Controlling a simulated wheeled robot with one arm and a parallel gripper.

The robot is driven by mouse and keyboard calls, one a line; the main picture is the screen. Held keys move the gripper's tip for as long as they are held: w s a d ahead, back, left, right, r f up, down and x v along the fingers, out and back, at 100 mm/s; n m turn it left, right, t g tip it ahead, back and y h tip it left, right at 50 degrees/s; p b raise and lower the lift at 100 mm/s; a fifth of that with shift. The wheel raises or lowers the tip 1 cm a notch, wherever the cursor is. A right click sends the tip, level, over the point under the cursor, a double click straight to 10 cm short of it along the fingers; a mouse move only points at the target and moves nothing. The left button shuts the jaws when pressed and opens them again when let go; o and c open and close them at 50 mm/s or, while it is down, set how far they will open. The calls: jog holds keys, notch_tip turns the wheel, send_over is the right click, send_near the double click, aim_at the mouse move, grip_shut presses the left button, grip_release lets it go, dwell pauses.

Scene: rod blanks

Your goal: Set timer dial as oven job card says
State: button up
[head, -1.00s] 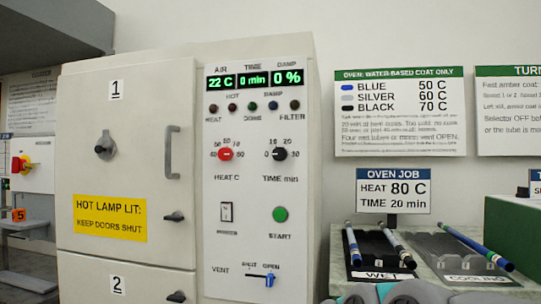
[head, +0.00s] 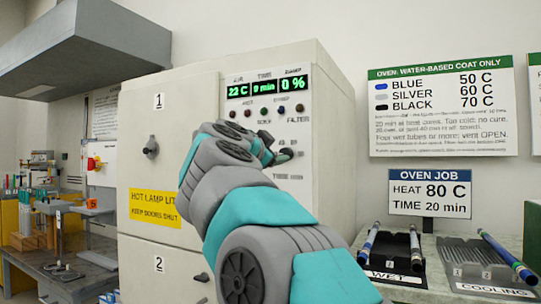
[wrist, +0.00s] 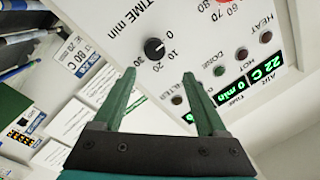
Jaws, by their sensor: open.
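The black timer dial (wrist: 155,48) is on the white oven panel in the wrist view, its pale mark towards 0 on the 0 to 30 scale. My gripper (wrist: 159,75) is open and empty, its green fingertips apart and just below the dial in that view. In the head view my arm covers much of the panel and the fingertips are hard to make out. The oven job card (head: 430,194) reads HEAT 80 C, TIME 20 min. The oven display (head: 265,88) reads 22 C, 0 min, 0 %.
A coat sign (head: 443,105) hangs above the job card. Rod blanks (head: 368,241) lie on the wet rack at right. A grey hood (head: 95,50) hangs at upper left.

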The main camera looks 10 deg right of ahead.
aim_at(283, 154)
jog(key=shift+g, duration=0.4)
jog(key=shift+f+p+x, duration=0.1)
jog(key=shift+f+x, duration=0.05)
jog(key=shift+x, duration=1.1)
jog(key=shift+f+p+x, duration=0.15)
jog(key=shift+x, duration=1.15)
jog(key=shift+f+p+x, duration=0.1)
jog(key=shift+f+x, duration=0.1)
jog(key=shift+x, duration=1.05)
jog(key=shift+c, duration=0.4)
grip_shut()
